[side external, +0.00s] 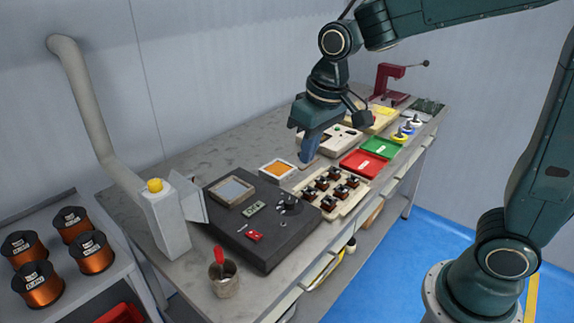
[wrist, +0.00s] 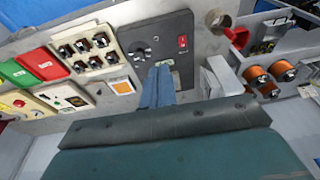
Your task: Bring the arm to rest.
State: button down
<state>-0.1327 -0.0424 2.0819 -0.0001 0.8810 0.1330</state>
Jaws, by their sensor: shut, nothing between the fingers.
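My gripper (side external: 309,150) hangs over the middle of the grey workbench (side external: 213,160) in the side view, fingers pointing down. It is shut with nothing in it. In the wrist view its closed blue fingers (wrist: 158,82) show in front of the black winder unit (wrist: 150,40). In the side view the fingers are above the bench, behind the tray of small coils (side external: 330,205); the exact height is hard to tell.
The black winder unit (side external: 262,240) stands at the front left, beside an orange-topped white box (side external: 277,171). Red (side external: 363,163) and green (side external: 380,147) trays lie to the right. A red press (side external: 388,82) stands at the back. Copper spools (side external: 92,252) fill a left shelf.

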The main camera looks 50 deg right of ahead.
jog(key=s+d+r+t, duration=0.1)
jog(key=s+d, duration=0.1)
jog(key=s, duration=0.6)
jog(key=s+d+r+t, duration=0.1)
jog(key=s+d+t, duration=0.1)
jog(key=s, duration=0.7)
jog(key=shift+d+r, duration=0.3)
jog(key=shift+r, duration=0.05)
